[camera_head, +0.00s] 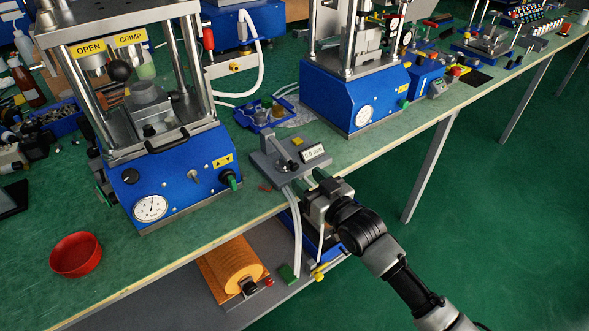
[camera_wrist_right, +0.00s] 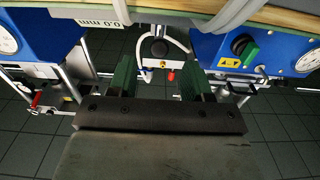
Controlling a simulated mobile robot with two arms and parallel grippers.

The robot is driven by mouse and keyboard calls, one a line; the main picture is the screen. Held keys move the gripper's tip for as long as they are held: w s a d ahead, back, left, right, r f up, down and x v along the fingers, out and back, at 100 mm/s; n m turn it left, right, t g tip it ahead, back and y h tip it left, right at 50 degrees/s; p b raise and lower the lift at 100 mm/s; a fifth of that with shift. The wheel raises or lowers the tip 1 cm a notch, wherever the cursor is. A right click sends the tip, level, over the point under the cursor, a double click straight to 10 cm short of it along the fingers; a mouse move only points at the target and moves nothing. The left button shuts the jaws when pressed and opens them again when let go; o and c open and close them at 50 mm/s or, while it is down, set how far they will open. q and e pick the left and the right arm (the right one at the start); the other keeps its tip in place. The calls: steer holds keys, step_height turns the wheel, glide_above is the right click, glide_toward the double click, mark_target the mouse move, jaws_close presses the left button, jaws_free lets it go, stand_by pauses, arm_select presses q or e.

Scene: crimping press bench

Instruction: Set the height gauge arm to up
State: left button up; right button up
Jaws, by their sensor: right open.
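The height gauge is a grey plate (camera_head: 312,170) at the bench's front edge between two blue presses. It bears a white display (camera_head: 313,153) reading 0.0 mm, which also shows upside down in the right wrist view (camera_wrist_right: 97,20). My right gripper (camera_head: 314,184) is just in front of the gauge, apart from the arm. Its green fingers are open with nothing held (camera_wrist_right: 160,80). My left gripper is out of view.
The left press (camera_head: 180,170) and right press (camera_head: 340,100) flank the gauge. White hoses (camera_head: 297,225) hang over the front edge. A red bowl (camera_head: 76,255) sits at left. The floor at right is clear.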

mark_target(296, 169)
steer(key=x, duration=0.4)
steer(key=shift+w+a, duration=0.1)
steer(key=shift+w, duration=0.15)
steer(key=shift+w+a, duration=0.35)
steer(key=shift+w, duration=0.15)
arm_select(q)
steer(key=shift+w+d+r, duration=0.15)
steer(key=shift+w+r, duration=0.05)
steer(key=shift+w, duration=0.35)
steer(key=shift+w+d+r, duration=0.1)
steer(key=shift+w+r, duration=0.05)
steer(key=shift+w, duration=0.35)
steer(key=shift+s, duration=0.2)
arm_select(e)
jaws_close()
